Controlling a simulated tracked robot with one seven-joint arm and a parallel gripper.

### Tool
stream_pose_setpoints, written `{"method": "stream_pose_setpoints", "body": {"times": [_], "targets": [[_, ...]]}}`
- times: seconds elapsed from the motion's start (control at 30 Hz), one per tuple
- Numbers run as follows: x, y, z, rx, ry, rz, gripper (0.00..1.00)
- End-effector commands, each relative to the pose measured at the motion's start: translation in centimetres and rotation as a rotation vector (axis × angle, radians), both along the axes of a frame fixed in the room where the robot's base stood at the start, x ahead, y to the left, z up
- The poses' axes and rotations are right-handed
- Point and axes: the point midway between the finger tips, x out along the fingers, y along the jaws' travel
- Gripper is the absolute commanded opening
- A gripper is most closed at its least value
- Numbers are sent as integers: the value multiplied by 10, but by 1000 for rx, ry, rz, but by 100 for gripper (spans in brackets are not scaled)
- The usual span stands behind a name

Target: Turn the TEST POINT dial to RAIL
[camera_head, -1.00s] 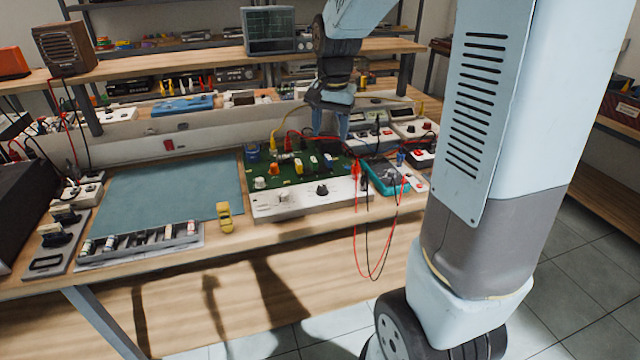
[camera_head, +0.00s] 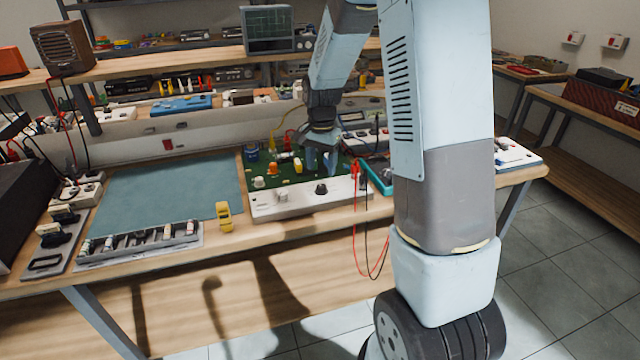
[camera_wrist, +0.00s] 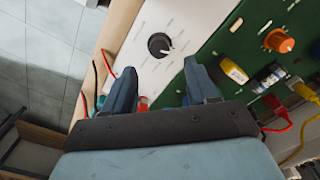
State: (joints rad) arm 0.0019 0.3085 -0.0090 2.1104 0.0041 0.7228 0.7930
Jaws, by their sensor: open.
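The black dial (camera_head: 321,189) with a white pointer line stands on the white front panel (camera_head: 290,206) of the green circuit board (camera_head: 289,180). In the wrist view the dial (camera_wrist: 159,43) lies beyond my fingertips, between their lines, and nothing touches it. Its labels are too small to read. My gripper (camera_head: 321,165) is above the board, just behind the dial in the head view. In the wrist view my gripper (camera_wrist: 160,72) is open and empty, its two fingers apart.
An orange knob (camera_wrist: 279,41) and a yellow part (camera_wrist: 233,71) stand on the board near my right finger. Red and black leads hang over the bench edge beside a teal meter (camera_head: 378,176). A blue-grey mat (camera_head: 165,190) leaves clear room left of the board.

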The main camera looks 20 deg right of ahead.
Motion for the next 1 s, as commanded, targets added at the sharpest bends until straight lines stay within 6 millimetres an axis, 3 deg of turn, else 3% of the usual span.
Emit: {"method": "stream_pose_setpoints", "body": {"times": [0.2, 0.43, 0.83, 1.0], "targets": [[-1, 0, -38, 0, 3, 0, 58], [0, 0, -63, 0, 1, 0, 58], [0, -1, -69, 0, 0, -1, 58], [0, -1, -69, 0, 0, -1, 44]]}}
